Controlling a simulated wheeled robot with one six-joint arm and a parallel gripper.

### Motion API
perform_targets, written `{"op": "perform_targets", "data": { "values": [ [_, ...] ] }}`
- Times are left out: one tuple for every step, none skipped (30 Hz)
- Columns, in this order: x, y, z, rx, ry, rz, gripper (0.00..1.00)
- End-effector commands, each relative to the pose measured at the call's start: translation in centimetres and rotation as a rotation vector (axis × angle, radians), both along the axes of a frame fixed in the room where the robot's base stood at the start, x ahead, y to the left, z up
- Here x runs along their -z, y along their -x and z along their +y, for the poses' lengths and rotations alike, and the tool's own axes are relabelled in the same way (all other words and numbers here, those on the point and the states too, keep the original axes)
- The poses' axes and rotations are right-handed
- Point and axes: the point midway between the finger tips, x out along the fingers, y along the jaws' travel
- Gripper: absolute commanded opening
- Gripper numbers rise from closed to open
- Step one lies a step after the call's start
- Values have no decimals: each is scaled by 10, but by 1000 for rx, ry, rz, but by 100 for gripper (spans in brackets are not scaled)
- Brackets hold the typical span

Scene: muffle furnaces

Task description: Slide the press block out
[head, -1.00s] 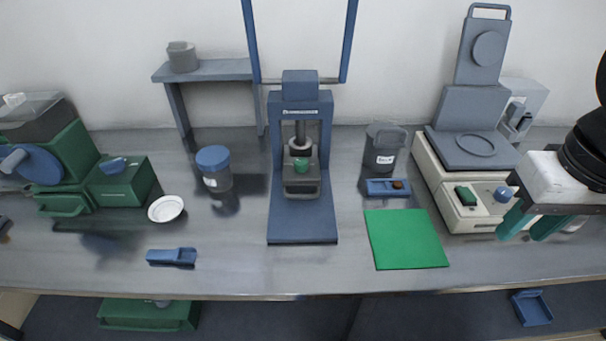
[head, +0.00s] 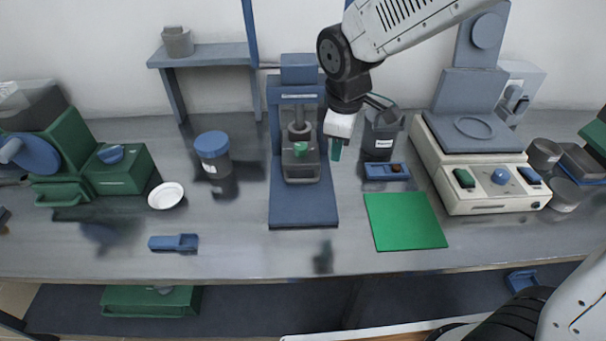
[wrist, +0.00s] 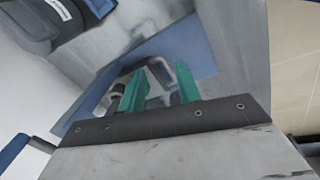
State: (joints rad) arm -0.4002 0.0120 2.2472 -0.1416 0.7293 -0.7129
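The blue press (head: 303,205) stands at the middle of the bench. The grey press block (head: 301,172) sits inside its frame, under the ram, with a green knob-like part (head: 301,149) at its front. My gripper (head: 336,152) points down just right of the block, beside the frame, and appears apart from it. In the wrist view its two green fingers (wrist: 160,85) are spread with a gap between them. Grey parts of the press show beyond the gap, against the blue base (wrist: 195,48); which part is the block I cannot tell.
A dark labelled jar (head: 383,135) and a small blue tray (head: 387,171) stand right of my gripper. A green mat (head: 404,221) lies at front right, beside a white hotplate-like device (head: 485,185). A blue-lidded jar (head: 213,152) is left of the press. The front bench strip is mostly clear.

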Motion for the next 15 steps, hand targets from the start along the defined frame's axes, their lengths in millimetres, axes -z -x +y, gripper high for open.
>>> {"op": "perform_targets", "data": {
  "values": [
    [16, -9, 18, -81, 13, 5, 33],
    [23, -13, 27, -123, 19, 3, 33],
    [32, -18, 37, -173, 26, 1, 33],
    [37, -21, 44, -204, 29, -1, 33],
    [42, -23, 49, -233, 33, -2, 33],
    [48, -25, 56, -264, 36, -4, 33],
    [51, -27, 60, -282, 37, -6, 33],
    [54, -28, 63, -296, 39, -6, 33],
    [57, -30, 66, -311, 41, -7, 33],
    [59, -30, 67, -319, 42, -8, 33],
    [62, -31, 68, -323, 43, -8, 33],
    [67, -32, 68, -327, 43, -7, 33],
    [70, -32, 68, -327, 44, -7, 33],
    [74, -33, 68, -327, 44, -7, 33],
    [80, -34, 68, -326, 44, -7, 33]
  ]
}}
